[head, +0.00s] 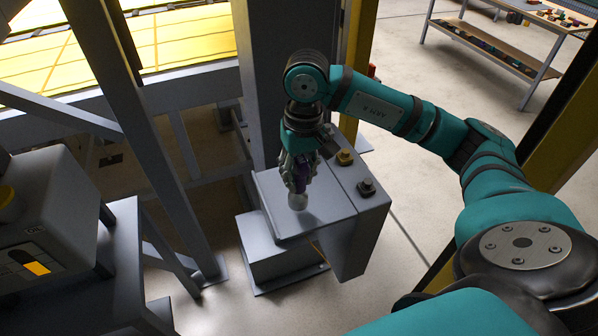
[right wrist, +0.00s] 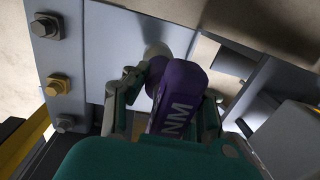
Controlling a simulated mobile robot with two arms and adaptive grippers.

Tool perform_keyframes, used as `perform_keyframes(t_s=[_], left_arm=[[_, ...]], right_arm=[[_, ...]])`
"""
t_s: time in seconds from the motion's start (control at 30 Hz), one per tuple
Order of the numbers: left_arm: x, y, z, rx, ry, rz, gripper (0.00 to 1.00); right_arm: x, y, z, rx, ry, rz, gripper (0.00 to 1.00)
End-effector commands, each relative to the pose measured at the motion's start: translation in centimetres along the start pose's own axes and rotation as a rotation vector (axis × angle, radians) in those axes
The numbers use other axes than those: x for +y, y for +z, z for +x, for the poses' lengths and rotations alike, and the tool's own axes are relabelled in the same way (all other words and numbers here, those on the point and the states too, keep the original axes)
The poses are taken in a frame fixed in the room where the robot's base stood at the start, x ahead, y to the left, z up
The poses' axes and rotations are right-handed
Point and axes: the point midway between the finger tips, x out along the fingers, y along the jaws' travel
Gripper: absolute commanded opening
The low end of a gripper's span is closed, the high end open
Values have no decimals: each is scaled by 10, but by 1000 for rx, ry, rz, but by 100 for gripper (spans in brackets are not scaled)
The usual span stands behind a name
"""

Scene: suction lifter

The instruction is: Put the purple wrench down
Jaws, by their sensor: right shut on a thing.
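The purple wrench (right wrist: 178,95) fills the middle of the right wrist view, its purple body between the two fingers of my right gripper (right wrist: 165,105). Its pale round end points away from the wrist, toward a grey metal surface. In the head view my right gripper (head: 298,178) points down over the grey metal block (head: 335,205). The wrench is mostly hidden by the fingers there. Its pale end shows just below them, close to the block's top; I cannot tell whether it touches. My left gripper is not in view.
A brass bolt (head: 345,157) and a dark bolt (head: 366,187) stick up from the block's right side. A steel column (head: 290,80) rises behind it. A grey machine box (head: 50,225) stands at the left. A workbench (head: 490,45) stands far back right, with open floor before it.

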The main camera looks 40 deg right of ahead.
Motion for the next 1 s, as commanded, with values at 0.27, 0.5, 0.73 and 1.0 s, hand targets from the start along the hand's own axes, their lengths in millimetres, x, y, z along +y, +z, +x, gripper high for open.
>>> perform_keyframes(t_s=[0.27,0.5,0.73,1.0], left_arm=[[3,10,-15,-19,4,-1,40],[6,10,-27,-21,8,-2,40],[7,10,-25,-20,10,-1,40],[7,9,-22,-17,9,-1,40]], right_arm=[[8,-17,8,-5,0,-2,0],[9,-18,35,-1,-1,-2,0],[9,-18,36,1,-1,-2,0],[10,-18,39,0,0,-2,38]])
